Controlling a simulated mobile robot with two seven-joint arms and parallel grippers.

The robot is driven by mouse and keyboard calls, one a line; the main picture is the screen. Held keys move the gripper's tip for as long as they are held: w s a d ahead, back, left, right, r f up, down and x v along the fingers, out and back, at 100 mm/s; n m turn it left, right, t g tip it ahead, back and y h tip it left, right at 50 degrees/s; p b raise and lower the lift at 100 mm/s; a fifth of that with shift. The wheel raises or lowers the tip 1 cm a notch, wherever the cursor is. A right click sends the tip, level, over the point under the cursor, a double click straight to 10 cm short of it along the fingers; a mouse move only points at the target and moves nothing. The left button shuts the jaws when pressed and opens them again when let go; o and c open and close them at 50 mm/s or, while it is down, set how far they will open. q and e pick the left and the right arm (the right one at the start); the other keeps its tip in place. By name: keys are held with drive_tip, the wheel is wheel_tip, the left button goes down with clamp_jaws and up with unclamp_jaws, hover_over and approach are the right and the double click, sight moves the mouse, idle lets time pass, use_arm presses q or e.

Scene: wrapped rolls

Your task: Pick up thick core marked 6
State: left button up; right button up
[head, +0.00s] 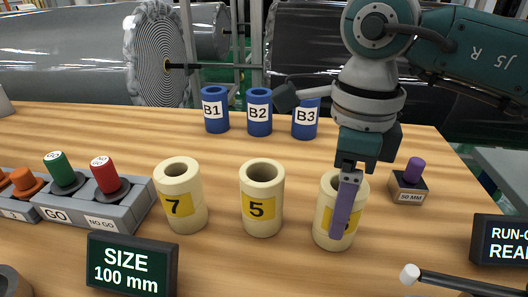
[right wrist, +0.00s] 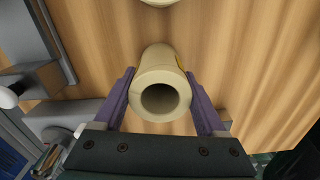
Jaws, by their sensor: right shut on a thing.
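Three cream cores with yellow labels stand upright in a row on the wooden table. Core 7 (head: 180,194) is at left and core 5 (head: 261,198) is in the middle. The right core (head: 325,222) has its number mostly covered by my right gripper (head: 345,212), whose purple finger lies across the front. In the right wrist view, my right gripper (right wrist: 160,105) has one purple finger on each side of this core (right wrist: 153,62), shut on it. Its open top faces the camera and the wall looks thick. My left gripper is not in view.
Blue cores B1 (head: 215,110), B2 (head: 259,112) and B3 (head: 305,118) stand behind. A grey gauge block (head: 95,214) with green and red plugs is at left. A 50 MM block (head: 409,187) stands close right of the held core. A SIZE 100 mm display (head: 131,265) is in front.

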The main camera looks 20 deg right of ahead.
drive_tip(key=c, duration=0.6)
